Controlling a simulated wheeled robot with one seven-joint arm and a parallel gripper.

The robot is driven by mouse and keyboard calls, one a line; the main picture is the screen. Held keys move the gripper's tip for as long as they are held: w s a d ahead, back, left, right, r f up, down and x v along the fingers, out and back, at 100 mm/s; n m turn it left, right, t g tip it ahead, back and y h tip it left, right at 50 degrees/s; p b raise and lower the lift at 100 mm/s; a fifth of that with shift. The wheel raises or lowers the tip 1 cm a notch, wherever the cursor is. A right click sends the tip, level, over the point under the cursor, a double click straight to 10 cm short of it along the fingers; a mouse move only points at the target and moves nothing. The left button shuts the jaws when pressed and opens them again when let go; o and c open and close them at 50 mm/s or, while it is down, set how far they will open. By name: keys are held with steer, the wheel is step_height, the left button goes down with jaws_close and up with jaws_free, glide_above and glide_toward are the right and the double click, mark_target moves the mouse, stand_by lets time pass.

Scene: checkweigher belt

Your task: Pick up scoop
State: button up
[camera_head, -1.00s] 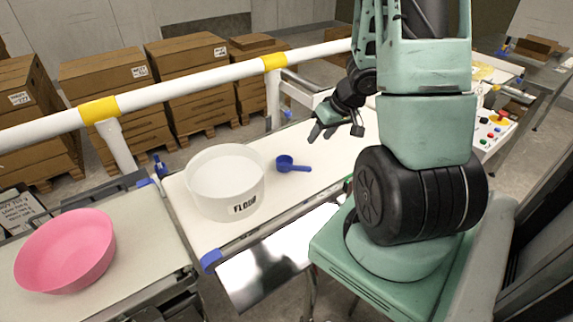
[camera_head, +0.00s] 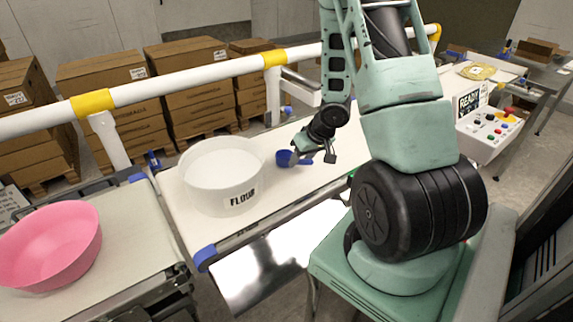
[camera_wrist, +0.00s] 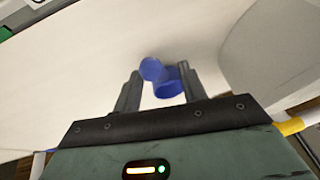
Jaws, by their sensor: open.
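The blue scoop (camera_head: 284,158) lies on the white belt, just right of the white flour tub (camera_head: 222,178). My gripper (camera_head: 314,158) is low over the belt at the scoop, and its fingers hide part of the handle in the head view. In the wrist view the scoop (camera_wrist: 168,86) shows between the two fingertips of my gripper (camera_wrist: 158,90). The fingers are apart, one on each side of the blue part. I cannot tell whether either finger touches it.
A pink bowl (camera_head: 48,245) stands on the left belt section. A white rail with yellow bands (camera_head: 165,87) runs behind the belt, with stacked cartons (camera_head: 98,85) beyond. A button panel (camera_head: 490,128) is at the right. The belt in front of the scoop is clear.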

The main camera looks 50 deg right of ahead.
steer(key=shift+x, duration=1.05)
jaws_close()
